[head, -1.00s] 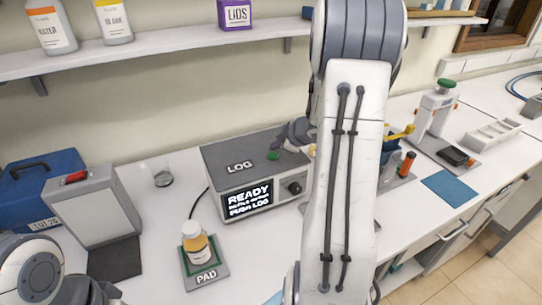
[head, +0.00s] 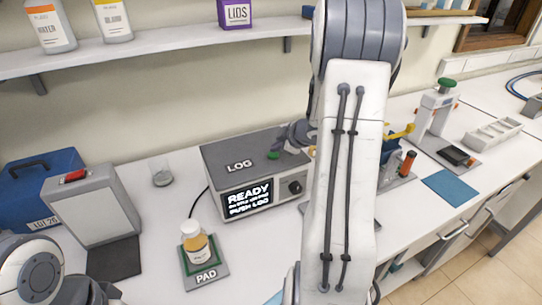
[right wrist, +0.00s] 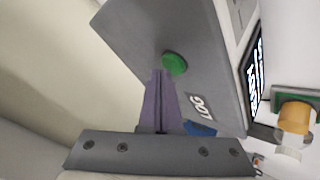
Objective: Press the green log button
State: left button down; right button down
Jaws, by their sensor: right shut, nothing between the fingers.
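The grey log box (head: 225,160) stands on the white bench, with "LOG" on its top and a lit screen (head: 247,196) that reads "READY" and "PUSH LOG". My right arm hides part of the bench. My left gripper is out of view.
An amber bottle (head: 197,247) with a white cap stands on the pad (head: 214,281) in front of the box. A shelf (head: 165,47) runs along the wall behind.

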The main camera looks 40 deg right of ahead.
aim_at(276, 156)
jog(key=shift+f+b, duration=0.35)
jog(key=shift+f, duration=0.15)
dwell(0.7)
jog(key=shift+r, duration=0.1)
jog(key=shift+r+p, duration=0.8)
jog(key=shift+p, duration=0.25)
jog(key=shift+r, duration=0.1)
notch_tip(276, 156, up, 5)
jog(key=p, duration=0.5)
jog(key=shift+p, duration=0.3)
